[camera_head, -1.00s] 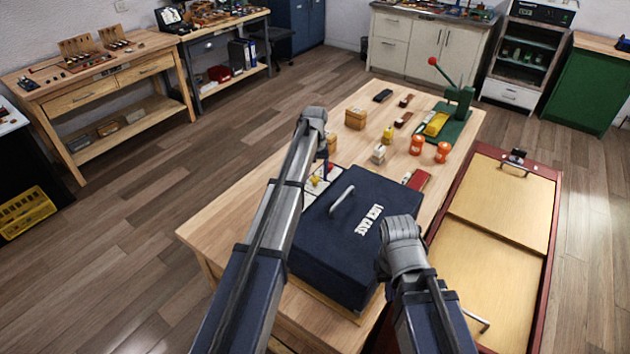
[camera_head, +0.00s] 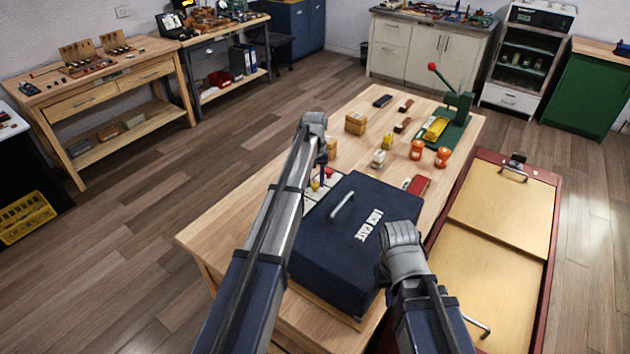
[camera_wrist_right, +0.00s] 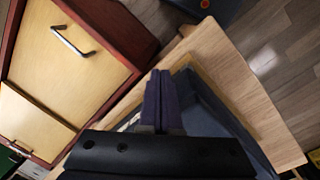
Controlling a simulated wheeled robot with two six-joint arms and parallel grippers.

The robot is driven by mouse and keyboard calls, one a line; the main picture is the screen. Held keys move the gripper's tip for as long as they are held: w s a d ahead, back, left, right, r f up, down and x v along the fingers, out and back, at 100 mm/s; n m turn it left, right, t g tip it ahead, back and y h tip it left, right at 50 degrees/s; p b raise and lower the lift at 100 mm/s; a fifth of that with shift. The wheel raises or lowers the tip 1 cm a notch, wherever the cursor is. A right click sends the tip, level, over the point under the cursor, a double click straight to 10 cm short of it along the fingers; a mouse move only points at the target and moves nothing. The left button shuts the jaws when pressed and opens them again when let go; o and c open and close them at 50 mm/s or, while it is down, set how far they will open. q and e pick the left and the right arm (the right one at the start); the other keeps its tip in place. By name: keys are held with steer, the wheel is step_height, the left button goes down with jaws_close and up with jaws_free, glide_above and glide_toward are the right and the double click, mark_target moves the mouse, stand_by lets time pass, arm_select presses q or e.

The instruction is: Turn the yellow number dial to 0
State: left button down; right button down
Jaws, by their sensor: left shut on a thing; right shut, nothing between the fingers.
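The yellow number dial (camera_head: 315,186) shows as a small yellow spot on a pale panel at the left edge of the dark blue case, in the head view. Its numbers are too small to read. My left gripper (camera_head: 317,179) is at the dial, shut on it, as far as I can see; the arm hides most of the fingers. My right gripper (camera_wrist_right: 158,75) is shut and empty in the right wrist view. In the head view its wrist is over the right side of the case, fingertips hidden.
The dark blue case (camera_head: 340,245) with a handle on its lid fills the near table. Wooden boxes (camera_head: 355,124), orange pieces (camera_head: 417,150) and a green lever press (camera_head: 457,110) stand farther back. A red-framed cabinet (camera_head: 500,240) stands right of the table.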

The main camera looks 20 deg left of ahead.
arm_select(q)
steer(key=shift+m, duration=0.4)
steer(key=m, duration=0.7)
steer(key=shift+m, duration=0.3)
steer(key=m, duration=0.3)
steer(key=shift+m, duration=2.2)
steer(key=shift+c, duration=2.3)
jaws_free()
